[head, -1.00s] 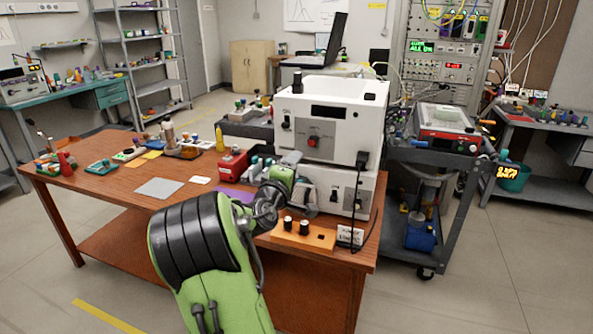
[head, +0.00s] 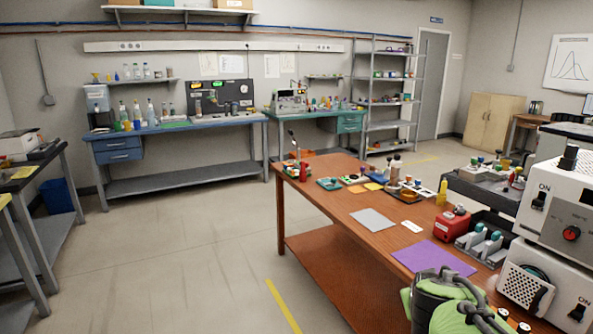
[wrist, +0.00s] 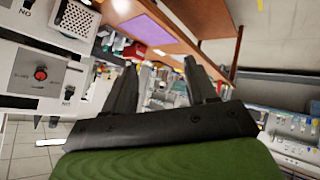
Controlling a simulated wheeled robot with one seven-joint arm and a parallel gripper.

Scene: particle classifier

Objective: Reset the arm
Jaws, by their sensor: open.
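My green and black arm shows at the bottom right of the head view, in front of the wooden table (head: 330,191). My gripper (wrist: 160,85) shows in the wrist view with its two dark fingers spread apart and nothing between them. In the head view the gripper itself cannot be made out. The white machine (wrist: 40,70) with a red knob lies to the left of the fingers in the wrist view. It also stands at the right edge of the head view (head: 560,205).
On the table are a purple mat (head: 434,257), a grey sheet (head: 374,220), a red box (head: 452,223) and several small items. A blue workbench (head: 180,130) and a metal shelf (head: 388,100) stand at the back. The floor left of the table is clear.

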